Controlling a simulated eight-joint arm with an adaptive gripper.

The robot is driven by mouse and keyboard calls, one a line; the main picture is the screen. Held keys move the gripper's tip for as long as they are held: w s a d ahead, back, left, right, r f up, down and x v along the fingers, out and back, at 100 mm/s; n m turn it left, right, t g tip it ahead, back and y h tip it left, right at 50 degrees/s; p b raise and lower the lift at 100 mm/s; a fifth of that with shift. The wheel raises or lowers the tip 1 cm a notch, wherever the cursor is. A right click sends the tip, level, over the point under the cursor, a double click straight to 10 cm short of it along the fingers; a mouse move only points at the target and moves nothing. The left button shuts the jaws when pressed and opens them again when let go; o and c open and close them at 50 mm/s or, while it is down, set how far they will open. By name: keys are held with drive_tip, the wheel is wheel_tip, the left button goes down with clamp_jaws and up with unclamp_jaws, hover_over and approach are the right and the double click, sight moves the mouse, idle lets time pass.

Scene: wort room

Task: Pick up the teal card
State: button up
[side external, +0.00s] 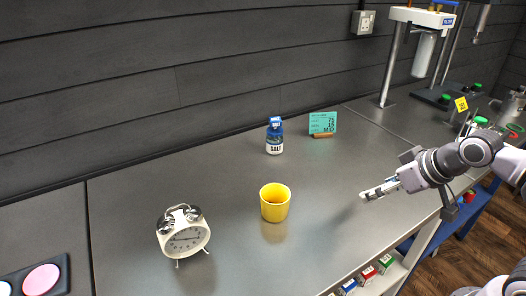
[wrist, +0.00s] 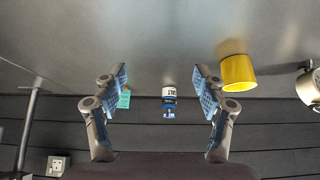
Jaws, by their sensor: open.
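The teal card (side external: 322,122) stands upright in a small brown wooden holder (side external: 323,135) near the back of the grey counter, with dark print on its face. In the wrist view the teal card (wrist: 124,99) is small and partly hidden behind the left finger. My gripper (side external: 364,196) is at the right of the counter, above its surface, nearer the front edge than the card and well apart from it. In the wrist view my gripper (wrist: 160,78) has its two blue-padded fingers wide apart with nothing between them up close.
A blue and white salt bottle (side external: 274,136) stands left of the card. A yellow cup (side external: 275,203) and a white alarm clock (side external: 183,233) stand further forward and left. A filter stand (side external: 388,75) is at the back right. Counter between gripper and card looks clear.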

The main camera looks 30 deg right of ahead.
drive_tip(key=o, duration=0.6)
